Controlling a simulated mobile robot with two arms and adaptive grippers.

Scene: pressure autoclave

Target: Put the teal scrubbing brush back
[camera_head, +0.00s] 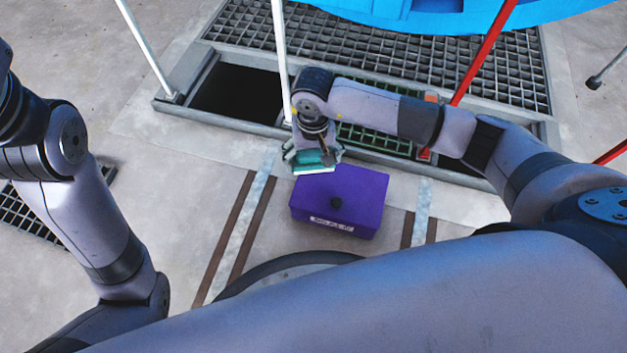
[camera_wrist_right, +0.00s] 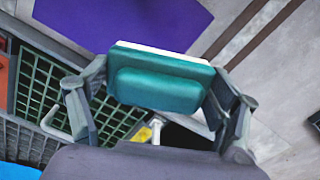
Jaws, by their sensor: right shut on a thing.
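My right gripper (camera_head: 315,155) is shut on the teal scrubbing brush (camera_head: 310,158), which has a pale lower edge. In the right wrist view the teal brush (camera_wrist_right: 158,82) sits between the two fingers, its white edge facing away from the palm. The gripper holds it at the far left edge of the purple box (camera_head: 362,191); the head view does not clearly show whether they touch. The box has a black knob on top and a white label on its near side. My left arm shows at the left, but its gripper is out of view.
Behind the box are a green grate (camera_head: 375,138), a dark floor opening (camera_head: 236,92) and a grey grating (camera_head: 400,52). White posts (camera_head: 280,50) and a red post (camera_head: 487,50) stand near. A large blue body (camera_head: 420,14) is at the top.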

